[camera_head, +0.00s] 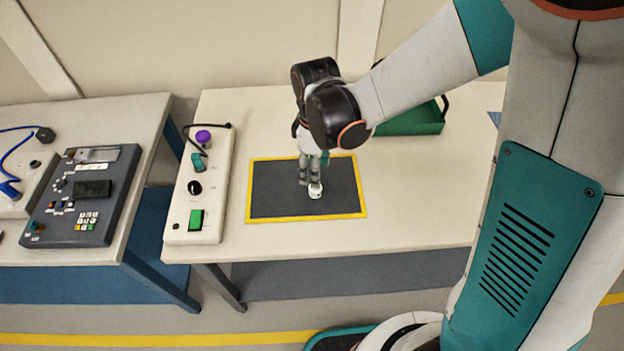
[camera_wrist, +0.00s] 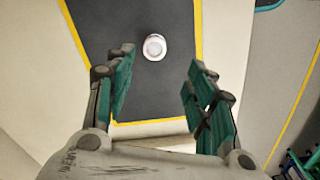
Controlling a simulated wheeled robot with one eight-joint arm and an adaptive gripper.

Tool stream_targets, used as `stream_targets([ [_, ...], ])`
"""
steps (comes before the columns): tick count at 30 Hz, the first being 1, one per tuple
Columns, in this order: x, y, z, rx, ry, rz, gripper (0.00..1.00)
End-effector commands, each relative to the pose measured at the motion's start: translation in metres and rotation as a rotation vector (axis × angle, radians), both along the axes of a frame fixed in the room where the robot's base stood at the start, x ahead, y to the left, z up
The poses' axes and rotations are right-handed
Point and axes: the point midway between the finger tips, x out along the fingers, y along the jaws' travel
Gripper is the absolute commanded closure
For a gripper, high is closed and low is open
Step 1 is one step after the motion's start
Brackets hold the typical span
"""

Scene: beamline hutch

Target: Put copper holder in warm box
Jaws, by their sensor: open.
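My gripper (camera_head: 309,172) points down over the dark mat with its fingers apart; in the wrist view its open green fingers (camera_wrist: 163,78) have nothing between them. A small round whitish piece (camera_head: 315,190) stands on the mat right by the fingertips. In the wrist view this piece (camera_wrist: 154,47) lies just beyond the fingertips, with a grey centre. It does not look copper, so I cannot tell whether it is the copper holder. A green open box (camera_head: 412,122) stands at the back of the table, partly hidden by my arm; I cannot tell whether it is the warm box.
The yellow-edged dark mat (camera_head: 270,197) lies on the pale table (camera_head: 400,215). A white control box (camera_head: 183,220) with a purple knob, black knob and green switch stands left of it. A dark control panel (camera_head: 112,190) is on the left table. Table right of the mat is clear.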

Motion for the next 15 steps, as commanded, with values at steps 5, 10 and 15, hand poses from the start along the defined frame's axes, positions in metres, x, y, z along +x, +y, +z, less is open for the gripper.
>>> stream_targets([
  [5,0.001,0.000,-0.031,0.000,-0.001,-0.001,0.50],
  [10,0.001,0.000,-0.040,0.000,-0.001,-0.002,0.50],
  [15,0.003,-0.001,-0.051,0.000,-0.001,-0.002,0.50],
])
